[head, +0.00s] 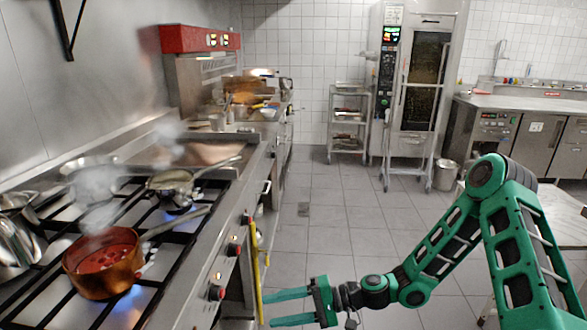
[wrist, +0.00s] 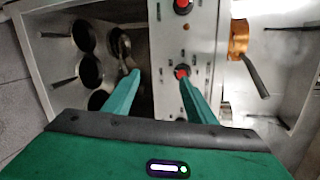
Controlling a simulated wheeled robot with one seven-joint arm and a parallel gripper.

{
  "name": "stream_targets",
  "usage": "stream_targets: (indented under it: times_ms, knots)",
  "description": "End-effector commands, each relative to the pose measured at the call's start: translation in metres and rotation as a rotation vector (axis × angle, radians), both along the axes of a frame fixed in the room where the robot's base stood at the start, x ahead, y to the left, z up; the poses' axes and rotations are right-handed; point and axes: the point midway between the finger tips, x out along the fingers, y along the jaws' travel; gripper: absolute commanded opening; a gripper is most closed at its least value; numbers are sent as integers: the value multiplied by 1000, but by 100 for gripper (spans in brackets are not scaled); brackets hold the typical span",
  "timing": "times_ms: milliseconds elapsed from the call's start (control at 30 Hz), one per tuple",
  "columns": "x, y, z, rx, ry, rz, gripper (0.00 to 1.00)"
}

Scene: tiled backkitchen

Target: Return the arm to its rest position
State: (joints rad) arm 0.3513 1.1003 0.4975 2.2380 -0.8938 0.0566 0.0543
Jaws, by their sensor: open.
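My green arm reaches in from the right side of the head view, bent at the elbow. My gripper (head: 290,308) is low over the floor beside the stove front, with its fingers pointing left toward the stove. The two fingers are apart with nothing between them. In the wrist view my gripper (wrist: 158,92) is also open and empty, facing the stove front with its red knobs (wrist: 182,73).
The stove (head: 150,290) runs along the left, with a steaming copper pot (head: 103,268) and a pan (head: 175,180) over lit burners. An oven (head: 415,95) and a trolley (head: 348,120) stand behind. The middle tiled floor is clear.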

Motion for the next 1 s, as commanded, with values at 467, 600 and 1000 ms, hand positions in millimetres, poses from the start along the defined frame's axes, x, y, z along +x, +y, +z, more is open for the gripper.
stream_targets:
  times_ms: [467, 600, 1000]
  knots:
    - [-24, -138, -9, -552, -129, 179, 51]
    - [-29, -186, 3, -702, -134, 192, 51]
    - [-64, -317, 71, -1075, -82, 118, 51]
